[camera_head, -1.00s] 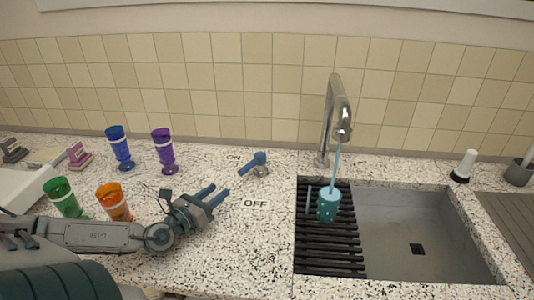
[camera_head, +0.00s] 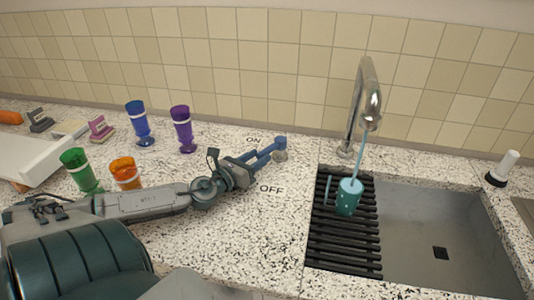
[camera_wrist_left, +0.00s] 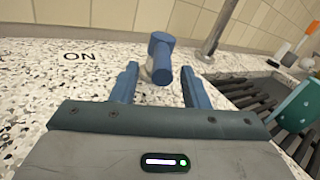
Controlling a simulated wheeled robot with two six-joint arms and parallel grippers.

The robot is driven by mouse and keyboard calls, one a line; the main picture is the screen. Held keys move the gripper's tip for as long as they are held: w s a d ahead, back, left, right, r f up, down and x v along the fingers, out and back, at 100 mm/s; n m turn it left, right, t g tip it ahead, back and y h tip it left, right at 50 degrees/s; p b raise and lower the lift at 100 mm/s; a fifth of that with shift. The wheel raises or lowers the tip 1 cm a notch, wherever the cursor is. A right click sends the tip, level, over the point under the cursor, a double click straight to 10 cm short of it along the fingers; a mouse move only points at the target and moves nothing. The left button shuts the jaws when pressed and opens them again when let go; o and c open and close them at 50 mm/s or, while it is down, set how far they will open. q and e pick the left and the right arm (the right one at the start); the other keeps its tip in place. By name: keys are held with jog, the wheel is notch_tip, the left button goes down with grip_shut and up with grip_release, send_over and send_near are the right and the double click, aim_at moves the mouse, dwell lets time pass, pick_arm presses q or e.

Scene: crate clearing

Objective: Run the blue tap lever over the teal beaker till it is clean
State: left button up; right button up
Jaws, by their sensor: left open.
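The blue tap lever (camera_head: 281,143) stands on a grey base between the ON and OFF labels on the counter. My left gripper (camera_head: 268,152) is open at the lever. In the left wrist view the lever (camera_wrist_left: 161,62) lies between and slightly beyond the two blue fingertips, with gaps on both sides. The teal beaker (camera_head: 348,198) stands on the black rack in the sink, with small spots on its side. A stream of water runs from the metal spout (camera_head: 370,108) into the beaker. The beaker (camera_wrist_left: 297,108) also shows partly at the wrist view's right edge. My right gripper is out of view.
Blue (camera_head: 139,124), purple (camera_head: 183,129), green (camera_head: 80,169) and orange (camera_head: 125,173) cups stand on the counter to the left. The black rack (camera_head: 342,250) covers the sink's left part.

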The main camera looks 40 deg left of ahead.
aim_at(276, 145)
pick_arm(q)
jog(key=shift+w+r, duration=0.15)
jog(key=shift+w, duration=0.4)
jog(key=shift+w+r+p, duration=0.1)
jog(key=shift+w+p, duration=0.9)
jog(key=shift+w, duration=0.1)
jog(key=shift+w+d+p, duration=0.1)
jog(key=shift+w+p, duration=0.2)
jog(key=shift+w, duration=0.15)
jog(key=shift+w+f, duration=0.15)
jog(key=shift+f, duration=0.05)
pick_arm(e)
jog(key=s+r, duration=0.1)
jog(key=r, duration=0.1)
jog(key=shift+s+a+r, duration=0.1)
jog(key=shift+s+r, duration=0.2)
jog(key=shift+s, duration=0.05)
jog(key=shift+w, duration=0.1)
pick_arm(q)
grip_shut()
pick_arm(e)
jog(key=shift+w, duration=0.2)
